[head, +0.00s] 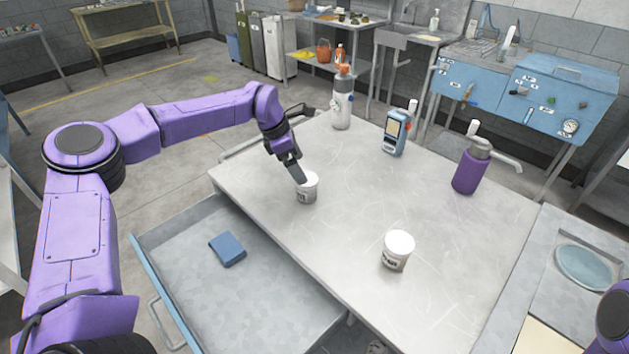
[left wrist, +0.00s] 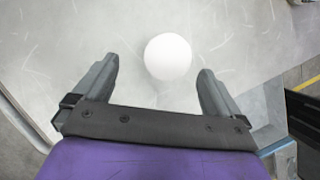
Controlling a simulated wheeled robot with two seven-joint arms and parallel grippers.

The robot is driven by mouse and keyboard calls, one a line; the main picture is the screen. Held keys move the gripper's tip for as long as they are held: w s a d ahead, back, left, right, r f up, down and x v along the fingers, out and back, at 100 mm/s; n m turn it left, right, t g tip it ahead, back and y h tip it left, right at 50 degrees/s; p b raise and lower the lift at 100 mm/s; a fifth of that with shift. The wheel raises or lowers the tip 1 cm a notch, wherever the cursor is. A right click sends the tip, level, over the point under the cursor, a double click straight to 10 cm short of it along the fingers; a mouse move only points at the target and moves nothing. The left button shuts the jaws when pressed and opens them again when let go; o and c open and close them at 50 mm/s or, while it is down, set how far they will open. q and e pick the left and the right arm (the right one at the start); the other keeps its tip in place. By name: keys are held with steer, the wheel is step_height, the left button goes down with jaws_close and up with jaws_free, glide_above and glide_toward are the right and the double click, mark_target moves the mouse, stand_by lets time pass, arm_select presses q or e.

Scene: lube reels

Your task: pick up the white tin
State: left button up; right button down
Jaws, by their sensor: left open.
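A white tin (head: 308,190) with dark lettering stands upright near the left edge of the metal table, close to the open drawer. My left gripper (head: 294,172) comes down over this tin from the upper left, and its fingers hide part of the tin's top. In the left wrist view the round white lid (left wrist: 168,57) lies between the two open fingers, near the level of their tips, with space on both sides. A second white tin (head: 397,251) stands upright nearer the front of the table. My right gripper is out of view.
A white bottle with an orange top (head: 342,98), a blue handheld device (head: 396,133) and a purple pump can (head: 470,167) stand toward the table's far side. The open drawer (head: 200,290) holds a blue block (head: 227,249). The middle of the table is clear.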

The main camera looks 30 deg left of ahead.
mark_target(310, 183)
arm_select(q)
steer(key=f, duration=0.1)
steer(key=d+f+p, duration=0.1)
steer(key=f, duration=0.1)
steer(key=shift+s+d, duration=0.2)
steer(key=p+x, duration=0.1)
steer(key=x, duration=0.1)
steer(key=p+x, duration=0.1)
steer(key=x, duration=0.1)
steer(key=shift+w+d+f, duration=0.25)
steer(key=shift+w, duration=0.05)
steer(key=shift+d+f+p, duration=0.1)
steer(key=shift+f+p, duration=0.2)
steer(key=shift+f, duration=0.1)
steer(key=c, duration=1.2)
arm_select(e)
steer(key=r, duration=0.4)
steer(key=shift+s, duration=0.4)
